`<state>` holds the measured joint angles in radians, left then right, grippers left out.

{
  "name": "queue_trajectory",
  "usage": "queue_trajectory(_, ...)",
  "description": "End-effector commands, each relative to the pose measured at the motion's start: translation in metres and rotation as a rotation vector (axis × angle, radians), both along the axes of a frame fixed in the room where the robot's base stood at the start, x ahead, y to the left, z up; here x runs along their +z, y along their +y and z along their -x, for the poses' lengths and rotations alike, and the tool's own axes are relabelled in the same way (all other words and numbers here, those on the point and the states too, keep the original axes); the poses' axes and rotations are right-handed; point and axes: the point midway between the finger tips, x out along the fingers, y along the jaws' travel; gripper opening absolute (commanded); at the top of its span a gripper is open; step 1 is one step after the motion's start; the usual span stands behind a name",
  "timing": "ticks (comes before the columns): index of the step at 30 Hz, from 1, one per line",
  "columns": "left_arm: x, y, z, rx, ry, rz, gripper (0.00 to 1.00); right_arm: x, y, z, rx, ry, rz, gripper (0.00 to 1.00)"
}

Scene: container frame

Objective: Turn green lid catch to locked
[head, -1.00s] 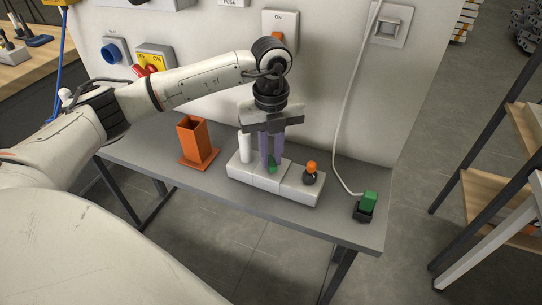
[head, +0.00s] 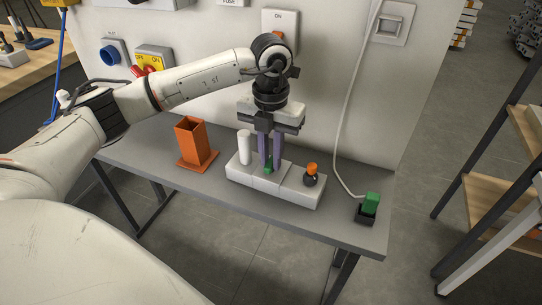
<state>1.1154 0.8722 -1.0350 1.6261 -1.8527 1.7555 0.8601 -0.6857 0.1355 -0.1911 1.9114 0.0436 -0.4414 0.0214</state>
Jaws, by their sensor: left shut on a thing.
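The green lid catch (head: 268,170) is a small green piece on top of the white block (head: 254,183), near its middle. My left gripper (head: 270,163) points straight down over the block, its two purple fingers shut on the green catch. The fingers hide most of the catch, so its exact angle cannot be told. My right gripper is not in the head view.
A white cylinder (head: 244,147) and an orange-topped knob (head: 311,170) stand on the block either side of the catch. An orange square holder (head: 190,145) is at left on the grey table (head: 190,190). A black-and-green plug (head: 368,206) with a white cable is at right.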

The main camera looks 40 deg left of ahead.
Motion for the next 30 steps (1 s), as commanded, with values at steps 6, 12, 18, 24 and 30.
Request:
queue_trajectory(6, 0.0008, 0.0004, -0.0002, -0.020, -0.001, 0.000, 0.00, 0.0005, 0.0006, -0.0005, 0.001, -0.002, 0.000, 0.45)
queue_trajectory(12, 0.0008, 0.0003, -0.0001, -0.020, -0.001, 0.000, 0.00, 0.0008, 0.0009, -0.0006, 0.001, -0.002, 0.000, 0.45)
queue_trajectory(18, 0.0007, 0.0003, -0.0001, -0.019, -0.001, 0.000, 0.29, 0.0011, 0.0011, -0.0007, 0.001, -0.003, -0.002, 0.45)
queue_trajectory(24, 0.0004, 0.0002, -0.0001, -0.019, 0.000, 0.000, 0.34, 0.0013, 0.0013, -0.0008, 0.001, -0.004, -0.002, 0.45)
queue_trajectory(30, 0.0049, 0.0001, -0.0004, -0.019, -0.001, 0.000, 0.34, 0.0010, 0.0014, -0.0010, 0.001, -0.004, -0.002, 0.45)
